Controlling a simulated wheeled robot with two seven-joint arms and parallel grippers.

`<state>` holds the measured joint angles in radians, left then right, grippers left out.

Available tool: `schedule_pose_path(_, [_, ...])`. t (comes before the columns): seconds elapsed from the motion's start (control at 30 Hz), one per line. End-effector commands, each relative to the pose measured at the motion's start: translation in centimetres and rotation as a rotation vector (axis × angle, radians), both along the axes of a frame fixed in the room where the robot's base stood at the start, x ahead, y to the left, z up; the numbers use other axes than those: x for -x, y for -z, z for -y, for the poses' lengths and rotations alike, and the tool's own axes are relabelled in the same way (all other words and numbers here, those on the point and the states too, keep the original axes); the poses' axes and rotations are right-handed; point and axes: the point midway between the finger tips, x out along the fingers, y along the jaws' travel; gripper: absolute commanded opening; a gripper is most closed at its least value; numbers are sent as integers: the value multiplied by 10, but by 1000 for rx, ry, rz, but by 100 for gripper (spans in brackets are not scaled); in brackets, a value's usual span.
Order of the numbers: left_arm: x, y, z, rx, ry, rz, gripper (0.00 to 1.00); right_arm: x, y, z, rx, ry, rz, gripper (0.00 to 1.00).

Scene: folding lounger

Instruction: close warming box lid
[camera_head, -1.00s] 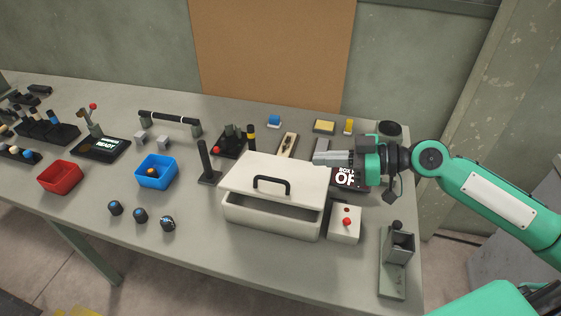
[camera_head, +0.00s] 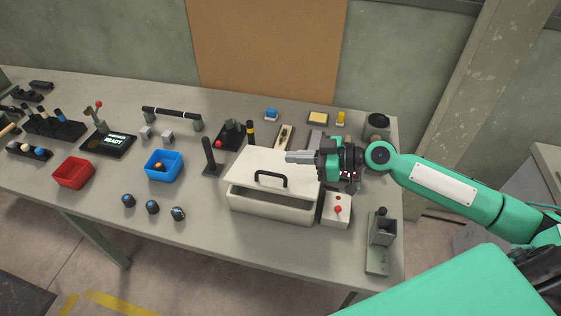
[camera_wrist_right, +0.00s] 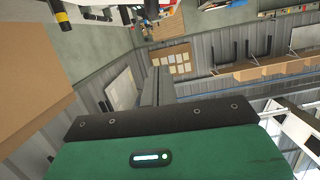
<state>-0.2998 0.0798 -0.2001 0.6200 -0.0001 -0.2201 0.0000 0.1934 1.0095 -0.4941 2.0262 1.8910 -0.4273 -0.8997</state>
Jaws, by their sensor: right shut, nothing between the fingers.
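The warming box (camera_head: 270,208) is a white box at the front middle of the table in the head view. Its white lid (camera_head: 262,165), with a black handle (camera_head: 271,180), is tilted over it. A gap at the front shows part of the inside. My right gripper (camera_head: 288,157) is shut and empty, with its grey fingers over the lid's back right part; I cannot tell whether they touch it. The fingers also show in the right wrist view (camera_wrist_right: 156,88). My left gripper is not in view.
A white box with a red button (camera_head: 337,209) stands right of the warming box, and a grey holder (camera_head: 379,245) further right. A black upright post (camera_head: 208,155) is close on the left. A blue bin (camera_head: 163,166) and red bin (camera_head: 73,173) stand further left.

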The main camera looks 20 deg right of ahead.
Motion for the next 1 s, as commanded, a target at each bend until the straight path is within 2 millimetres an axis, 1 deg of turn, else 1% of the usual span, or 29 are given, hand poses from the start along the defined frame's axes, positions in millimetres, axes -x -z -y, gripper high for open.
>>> schedule_pose_path(0.03, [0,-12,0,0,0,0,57,-5,-5,-7,-2,0,0,0])
schedule_pose_path(0.23, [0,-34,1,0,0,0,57,-22,2,-35,-2,-2,1,0])
schedule_pose_path(0.27, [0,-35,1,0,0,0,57,-24,6,-37,0,-2,-2,0])
schedule_pose_path(0.3, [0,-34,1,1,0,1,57,-22,17,-36,0,0,-6,0])
schedule_pose_path(0.4, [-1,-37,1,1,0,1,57,-21,30,-36,1,0,-4,0])
schedule_pose_path(0.6, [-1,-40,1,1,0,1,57,-20,45,-36,0,-1,-2,0])
schedule_pose_path(0.73, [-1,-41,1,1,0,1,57,-20,49,-36,1,-1,0,0])
schedule_pose_path(1.0, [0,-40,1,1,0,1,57,-20,49,-36,1,-1,0,0])
